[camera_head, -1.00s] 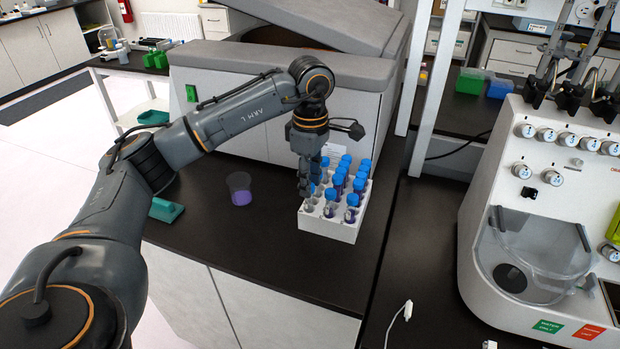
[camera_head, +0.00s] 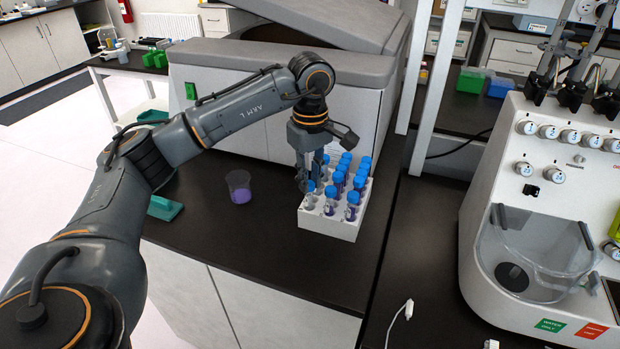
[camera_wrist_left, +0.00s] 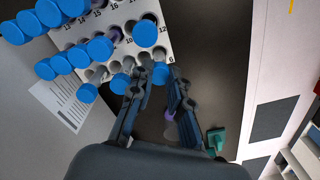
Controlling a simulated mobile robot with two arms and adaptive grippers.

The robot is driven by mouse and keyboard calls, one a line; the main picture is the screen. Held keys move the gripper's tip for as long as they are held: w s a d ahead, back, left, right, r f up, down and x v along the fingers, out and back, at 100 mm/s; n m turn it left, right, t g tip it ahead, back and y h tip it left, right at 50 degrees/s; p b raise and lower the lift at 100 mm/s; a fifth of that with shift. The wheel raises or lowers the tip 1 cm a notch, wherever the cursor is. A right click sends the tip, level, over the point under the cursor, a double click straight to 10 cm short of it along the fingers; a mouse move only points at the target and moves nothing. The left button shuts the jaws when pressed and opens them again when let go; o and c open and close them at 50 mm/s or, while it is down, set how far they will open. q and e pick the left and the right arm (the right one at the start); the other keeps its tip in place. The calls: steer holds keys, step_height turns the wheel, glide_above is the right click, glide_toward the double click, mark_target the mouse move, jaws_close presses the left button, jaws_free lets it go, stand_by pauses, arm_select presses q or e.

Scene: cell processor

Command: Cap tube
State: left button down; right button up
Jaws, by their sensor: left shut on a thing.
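A white rack (camera_head: 328,229) of tubes with blue caps stands on the black bench, and it also shows in the wrist view (camera_wrist_left: 176,33). My left gripper (camera_head: 304,184) points down at the rack's front-left corner. In the wrist view its fingers (camera_wrist_left: 166,82) are closed around a blue cap (camera_wrist_left: 160,73). In the head view this cap (camera_head: 310,186) appears at the top of a clear tube (camera_head: 309,200) in the corner slot. The fingers partly hide it, and I cannot tell whether it is fully seated. My right gripper is out of view.
A clear beaker with purple contents (camera_head: 240,190) stands left of the rack, and a teal item (camera_head: 165,208) lies beyond it. Other capped tubes crowd the rack close to the fingers. A large grey machine (camera_head: 200,90) is behind; another machine (camera_head: 480,215) stands right.

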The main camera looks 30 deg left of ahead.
arm_select(q)
steer(key=shift+m, duration=0.4)
steer(key=m, duration=0.5)
steer(key=shift+b, duration=0.4)
steer(key=shift+m, duration=0.5)
steer(key=m, duration=0.2)
steer(key=shift+f+m, duration=0.1)
steer(key=shift+m, duration=0.2)
steer(key=m, duration=0.3)
steer(key=shift+s+m+b, duration=0.1)
steer(key=shift+m+b, duration=0.25)
steer(key=shift+m, duration=0.05)
steer(key=c, duration=1.2)
jaws_free()
steer(key=shift+o, duration=0.2)
steer(key=shift+a, duration=0.1)
